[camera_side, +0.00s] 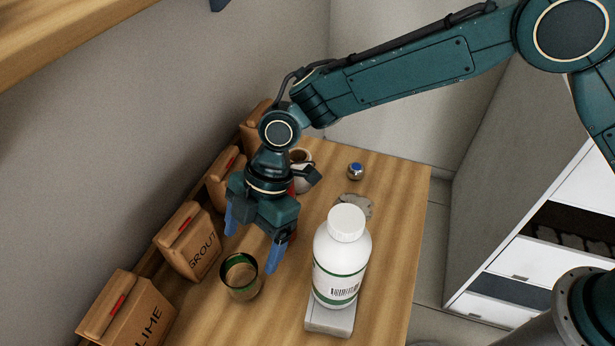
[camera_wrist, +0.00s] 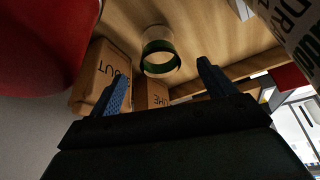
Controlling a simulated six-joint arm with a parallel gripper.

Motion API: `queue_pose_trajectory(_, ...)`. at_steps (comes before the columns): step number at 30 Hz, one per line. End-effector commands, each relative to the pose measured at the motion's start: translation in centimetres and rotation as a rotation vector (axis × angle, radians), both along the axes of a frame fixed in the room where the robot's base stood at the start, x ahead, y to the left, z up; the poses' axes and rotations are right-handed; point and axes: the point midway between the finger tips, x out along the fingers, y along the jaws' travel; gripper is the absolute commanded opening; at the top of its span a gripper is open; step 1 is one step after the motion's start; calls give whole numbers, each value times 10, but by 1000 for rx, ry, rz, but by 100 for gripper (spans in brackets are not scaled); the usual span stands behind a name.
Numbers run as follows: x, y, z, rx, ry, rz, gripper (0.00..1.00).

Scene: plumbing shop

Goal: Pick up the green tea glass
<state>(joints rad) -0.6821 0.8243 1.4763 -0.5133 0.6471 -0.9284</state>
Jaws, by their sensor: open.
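The green tea glass (camera_side: 240,284) is a small see-through cup with a dark green band below its rim. It stands upright on the wooden bench, in front of the sack marked GROUT. In the wrist view the glass (camera_wrist: 158,48) shows beyond and between my fingertips. My gripper (camera_side: 254,240) has its blue fingers spread and pointing down, just behind the glass in the side view. The open gripper (camera_wrist: 163,78) holds nothing in the wrist view, and the glass looks apart from both fingers.
A white bottle (camera_side: 341,265) stands on a pale block (camera_side: 330,317) right of the glass. Brown sacks, GROUT (camera_side: 188,243) and LIME (camera_side: 130,312), line the wall at left. A blue-topped metal item (camera_side: 355,171) and grey piece (camera_side: 357,206) lie farther back. Bare bench (camera_side: 285,318) lies before the glass.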

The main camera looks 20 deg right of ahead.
Motion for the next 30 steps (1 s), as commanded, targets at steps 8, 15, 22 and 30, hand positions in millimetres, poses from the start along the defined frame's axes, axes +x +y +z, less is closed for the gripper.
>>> queue_pose_trajectory(8, -6, 14, -35, -1, 0, 0, 82)
queue_pose_trajectory(15, -7, 17, -42, 0, 0, 0, 82)
queue_pose_trajectory(22, -8, 19, -47, 0, 0, 0, 82)
queue_pose_trajectory(30, -11, 29, -74, -2, 1, 1, 82)
